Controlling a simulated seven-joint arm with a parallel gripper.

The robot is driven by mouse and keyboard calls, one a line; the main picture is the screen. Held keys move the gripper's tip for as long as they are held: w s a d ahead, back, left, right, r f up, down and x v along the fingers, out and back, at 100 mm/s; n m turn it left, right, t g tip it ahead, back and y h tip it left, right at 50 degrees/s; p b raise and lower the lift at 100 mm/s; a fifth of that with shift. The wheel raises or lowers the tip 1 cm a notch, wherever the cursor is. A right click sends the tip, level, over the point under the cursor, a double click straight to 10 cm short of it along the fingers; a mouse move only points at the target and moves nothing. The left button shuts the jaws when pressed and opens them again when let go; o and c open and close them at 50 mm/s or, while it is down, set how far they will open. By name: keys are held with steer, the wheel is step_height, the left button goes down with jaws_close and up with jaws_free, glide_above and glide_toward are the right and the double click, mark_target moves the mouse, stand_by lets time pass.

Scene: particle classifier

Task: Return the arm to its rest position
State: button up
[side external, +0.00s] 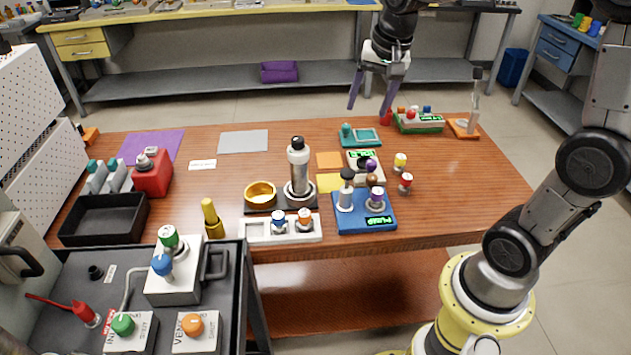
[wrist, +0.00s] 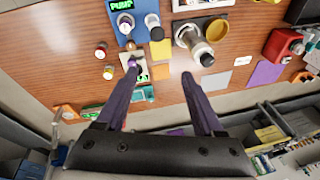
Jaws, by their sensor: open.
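My gripper (side external: 378,92) hangs above the back edge of the wooden table, right of its middle. Its two long dark purple fingers are spread apart and point down, with nothing between them. In the wrist view my gripper (wrist: 160,70) also shows open and empty, with the tabletop (wrist: 60,50) beyond the fingertips. In the side view the arm rises from a yellow base at the right, and its upper part leaves the top of the picture.
Below and around my gripper stand a green device (side external: 418,122), a teal tray (side external: 360,138) and a blue pump unit (side external: 364,213). A tall silver cylinder (side external: 298,170) stands mid-table. The table's right front (side external: 460,205) is clear. A black-topped cart (side external: 215,325) stands front left.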

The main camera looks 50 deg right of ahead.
steer(key=s+a+r+n+t, duration=0.2)
steer(key=s+a+r+n, duration=0.2)
steer(key=s+a, duration=0.4)
steer(key=s+a+f+n, duration=0.1)
steer(key=s+f+n, duration=0.3)
steer(key=s+n, duration=0.3)
steer(key=s, duration=0.3)
steer(key=shift+s+a+t+y, duration=0.2)
steer(key=shift+a+t+y, duration=0.1)
steer(key=shift+y, duration=0.1)
